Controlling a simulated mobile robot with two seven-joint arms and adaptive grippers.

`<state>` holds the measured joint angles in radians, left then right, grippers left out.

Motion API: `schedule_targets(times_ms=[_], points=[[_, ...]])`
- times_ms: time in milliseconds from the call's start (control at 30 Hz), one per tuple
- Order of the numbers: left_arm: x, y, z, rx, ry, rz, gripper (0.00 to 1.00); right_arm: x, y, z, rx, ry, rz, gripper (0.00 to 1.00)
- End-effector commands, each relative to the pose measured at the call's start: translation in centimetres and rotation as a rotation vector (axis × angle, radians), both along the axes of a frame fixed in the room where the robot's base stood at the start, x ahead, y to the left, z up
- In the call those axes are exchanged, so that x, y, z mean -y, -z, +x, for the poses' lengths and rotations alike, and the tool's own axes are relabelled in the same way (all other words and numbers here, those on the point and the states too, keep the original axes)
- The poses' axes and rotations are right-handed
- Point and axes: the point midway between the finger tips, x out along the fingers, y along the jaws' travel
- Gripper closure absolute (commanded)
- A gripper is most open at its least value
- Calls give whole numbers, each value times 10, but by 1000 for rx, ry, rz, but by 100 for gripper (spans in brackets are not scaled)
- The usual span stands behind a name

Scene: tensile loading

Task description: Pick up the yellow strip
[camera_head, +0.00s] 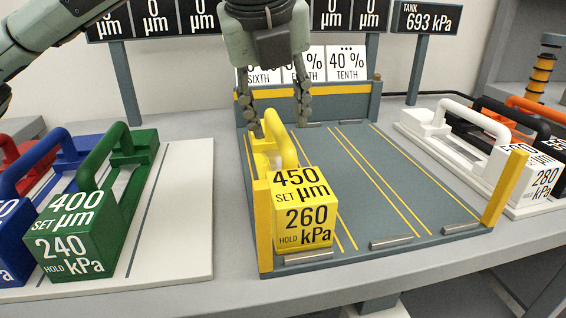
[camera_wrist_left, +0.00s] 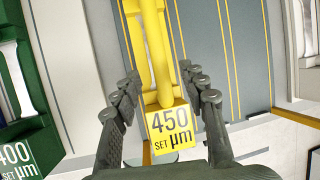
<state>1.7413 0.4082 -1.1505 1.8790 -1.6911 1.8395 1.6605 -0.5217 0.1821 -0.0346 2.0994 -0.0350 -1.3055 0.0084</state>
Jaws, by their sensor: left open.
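The yellow strip (camera_head: 303,215) has an arched handle and a front block reading "450 SET µm" and "260 HOLD kPa". It lies along the left side of the grey tray (camera_head: 400,175). My left gripper (camera_head: 279,122) comes down from above near the far part of the strip, with fingers apart and pointing down. In the left wrist view, the yellow strip (camera_wrist_left: 158,60) runs between the spread fingers of the left gripper (camera_wrist_left: 160,82), and no finger clearly touches it. Part of the strip's far end is hidden by a finger. My right gripper is out of view.
Green (camera_head: 80,230) and blue (camera_head: 12,235) strips stand on a white board (camera_head: 180,215) at left, with a red one behind. White (camera_head: 500,170), black and orange strips stand at right. The tray has yellow posts (camera_head: 505,187) and a raised back panel (camera_head: 345,103). Its middle and right are clear.

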Motion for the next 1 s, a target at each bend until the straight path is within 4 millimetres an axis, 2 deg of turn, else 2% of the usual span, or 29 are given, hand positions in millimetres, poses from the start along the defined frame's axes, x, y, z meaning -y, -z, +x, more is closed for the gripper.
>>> schedule_targets(times_ms=[300, 633, 900, 967, 1000], points=[[4, 40, 17, -2, -1, -1, 57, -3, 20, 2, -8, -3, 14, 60], [5, 46, 21, 1, -1, -1, 58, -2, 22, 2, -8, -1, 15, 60], [5, 46, 21, 1, -1, -1, 92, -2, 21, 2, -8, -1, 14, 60], [5, 46, 21, 1, -1, -1, 99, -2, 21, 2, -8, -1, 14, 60], [5, 46, 21, 1, -1, -1, 100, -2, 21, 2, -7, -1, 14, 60]])
